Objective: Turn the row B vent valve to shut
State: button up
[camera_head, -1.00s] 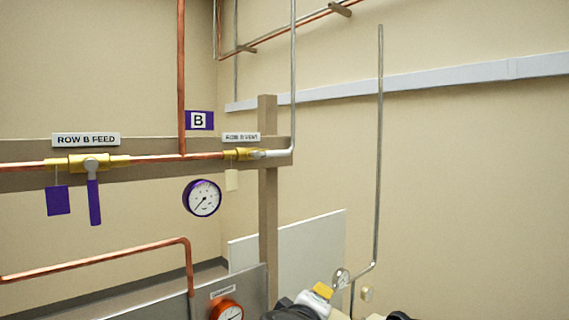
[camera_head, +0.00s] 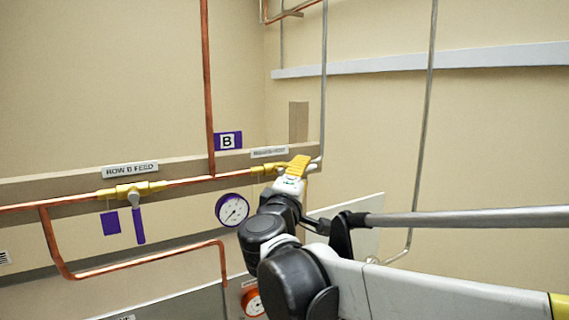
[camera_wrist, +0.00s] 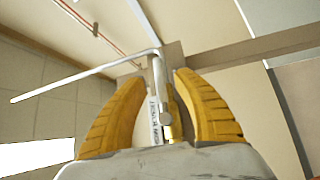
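The row B vent valve (camera_head: 262,169) is a small brass valve at the right end of the copper line, below its grey label (camera_head: 269,152). My gripper (camera_head: 299,163), with yellow fingers, is right at the valve and hides part of it in the head view. In the wrist view my gripper (camera_wrist: 160,78) has its fingers spread on either side of the brass valve body (camera_wrist: 174,124) and a grey metal part, with a round hub, running along the pipe. A gap shows on both sides, so the fingers look open. I cannot tell the lever clearly from the pipe.
The row B feed valve (camera_head: 132,190) has a purple lever (camera_head: 139,224) hanging down, with a purple tag (camera_head: 110,223) beside it. A purple-rimmed gauge (camera_head: 232,210) sits below the line. A grey vertical pipe (camera_head: 324,80) rises by the vent valve.

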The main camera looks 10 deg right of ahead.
jog(key=shift+x, duration=1.55)
jog(key=shift+s, duration=0.1)
grip_shut()
